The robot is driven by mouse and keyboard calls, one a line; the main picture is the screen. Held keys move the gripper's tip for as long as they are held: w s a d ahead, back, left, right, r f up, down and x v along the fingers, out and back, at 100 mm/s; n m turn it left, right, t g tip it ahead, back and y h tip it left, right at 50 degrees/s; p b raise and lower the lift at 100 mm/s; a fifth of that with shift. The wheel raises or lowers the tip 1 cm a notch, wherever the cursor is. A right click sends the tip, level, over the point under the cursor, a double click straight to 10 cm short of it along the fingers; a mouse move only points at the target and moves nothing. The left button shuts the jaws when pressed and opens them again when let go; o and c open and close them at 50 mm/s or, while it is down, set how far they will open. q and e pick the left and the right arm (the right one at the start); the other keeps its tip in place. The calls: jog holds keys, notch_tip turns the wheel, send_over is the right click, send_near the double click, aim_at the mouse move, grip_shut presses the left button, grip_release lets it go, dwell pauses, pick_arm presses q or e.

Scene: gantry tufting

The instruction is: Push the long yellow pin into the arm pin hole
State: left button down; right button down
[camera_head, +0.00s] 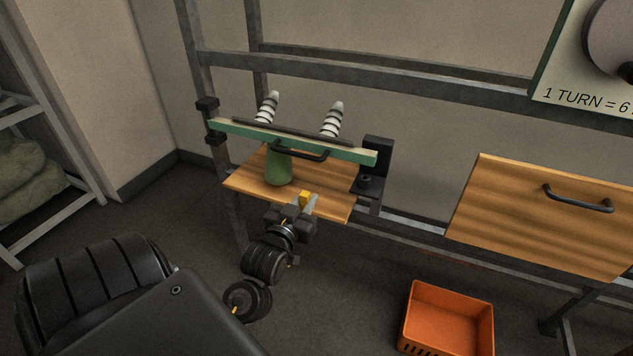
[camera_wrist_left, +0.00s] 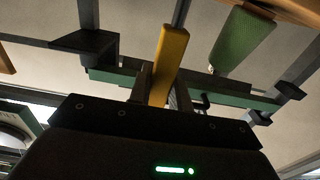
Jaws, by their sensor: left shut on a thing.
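My left gripper (camera_head: 306,204) is shut on the long yellow pin (camera_head: 304,196) at the front edge of a small wooden board. In the left wrist view the yellow pin (camera_wrist_left: 169,62) stands out between the fingers (camera_wrist_left: 161,92). Behind it the green arm (camera_head: 225,129), a long bar with a black handle, spans the frame. Its right end lies by a black bracket (camera_head: 378,150) with a round fitting on its ledge (camera_head: 366,182). The pin is apart from this bracket. I cannot make out which opening is the arm pin hole. My right gripper is out of view.
Grey rails run behind.

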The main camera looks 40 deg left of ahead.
aim_at(303, 204)
pick_arm(q)
jog(key=shift+v, duration=1.2)
jog(key=shift+s+d, duration=0.15)
jog(key=shift+s, duration=0.3)
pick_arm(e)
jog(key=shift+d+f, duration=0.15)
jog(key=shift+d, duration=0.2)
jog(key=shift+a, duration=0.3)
